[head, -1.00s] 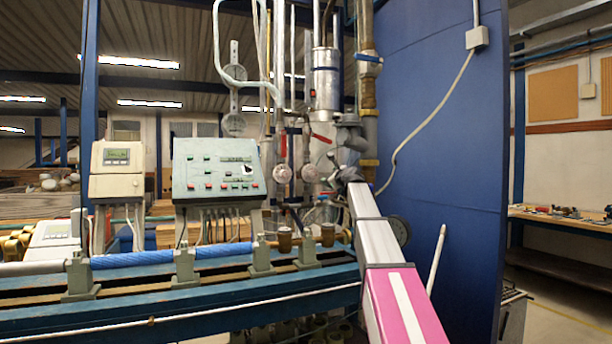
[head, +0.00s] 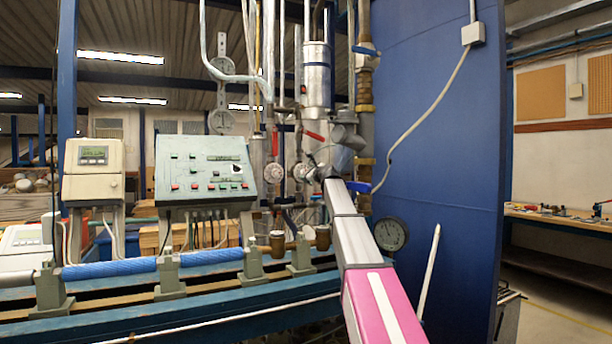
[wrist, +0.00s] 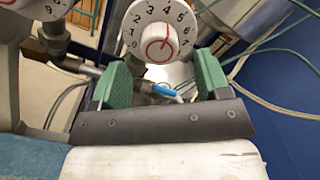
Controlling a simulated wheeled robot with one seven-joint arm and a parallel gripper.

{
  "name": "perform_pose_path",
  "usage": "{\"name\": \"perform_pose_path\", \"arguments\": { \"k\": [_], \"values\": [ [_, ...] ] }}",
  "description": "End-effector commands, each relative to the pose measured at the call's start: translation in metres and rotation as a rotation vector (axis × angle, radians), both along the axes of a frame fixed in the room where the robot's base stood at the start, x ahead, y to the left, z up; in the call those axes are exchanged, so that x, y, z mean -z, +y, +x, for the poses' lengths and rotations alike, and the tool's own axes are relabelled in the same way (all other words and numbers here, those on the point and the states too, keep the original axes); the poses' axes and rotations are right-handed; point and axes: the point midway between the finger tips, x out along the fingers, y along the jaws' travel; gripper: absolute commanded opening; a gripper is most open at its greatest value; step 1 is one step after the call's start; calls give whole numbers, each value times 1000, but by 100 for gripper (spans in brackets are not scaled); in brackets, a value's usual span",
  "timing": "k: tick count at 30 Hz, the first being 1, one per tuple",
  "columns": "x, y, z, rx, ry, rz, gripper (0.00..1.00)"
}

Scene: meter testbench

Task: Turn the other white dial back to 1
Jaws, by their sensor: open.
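A white numbered dial (wrist: 158,44) is at the top middle of the wrist view. In the head view two small round dials (head: 273,173) (head: 301,172) are on the pipework, left of my arm's end. The fingers are not clear there.
A grey-green control panel (head: 205,170) and a cream meter box (head: 93,168) stand left of the pipes. A pressure gauge (head: 391,234) is right of my arm. A blue wall (head: 440,150) bounds the right side. A rail bench (head: 200,297) runs along the front.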

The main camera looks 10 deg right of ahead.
Motion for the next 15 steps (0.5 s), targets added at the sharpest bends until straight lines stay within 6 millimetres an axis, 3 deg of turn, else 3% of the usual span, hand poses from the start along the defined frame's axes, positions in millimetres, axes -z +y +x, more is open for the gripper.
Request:
{"name": "perform_pose_path", "arguments": {
  "k": [1,6,15],
  "values": [
    [-1,3,13,-1,1,0,69],
    [0,10,33,0,0,0,69],
    [0,12,38,1,-1,0,69]
  ]
}}
